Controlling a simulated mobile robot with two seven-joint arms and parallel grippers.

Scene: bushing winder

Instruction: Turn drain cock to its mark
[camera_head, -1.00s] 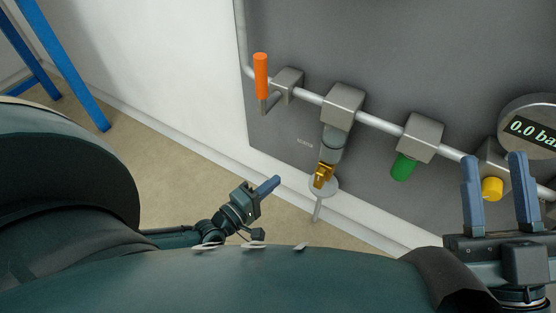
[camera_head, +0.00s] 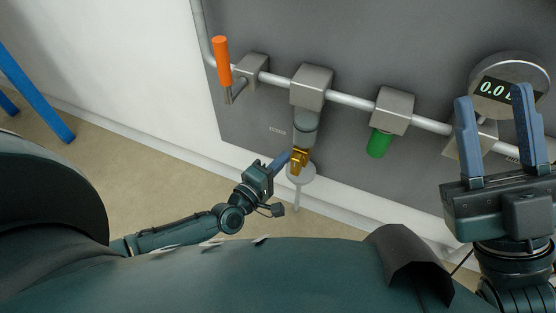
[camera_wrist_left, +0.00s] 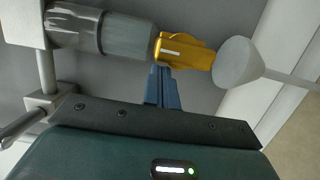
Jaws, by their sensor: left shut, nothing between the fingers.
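The brass-yellow drain cock (camera_head: 300,158) hangs below a grey cylindrical bowl (camera_head: 305,130) on the pipe, above a pale funnel (camera_head: 301,174). In the left wrist view the cock (camera_wrist_left: 183,51) shows a white line on its body and lies between the bowl (camera_wrist_left: 110,35) and the funnel (camera_wrist_left: 237,62). My left gripper (camera_head: 283,160) is shut and empty, its blue fingertips right beside the cock. In the left wrist view its fingertips (camera_wrist_left: 162,82) reach the cock's edge; I cannot tell whether they touch. My right gripper (camera_head: 497,130) is open and empty, raised at the right.
An orange-handled valve (camera_head: 222,62) sits left on the pipe. A green knob (camera_head: 378,143) hangs to the right of the bowl. A round gauge (camera_head: 510,85) is partly behind my right gripper. A blue frame (camera_head: 38,95) stands at far left.

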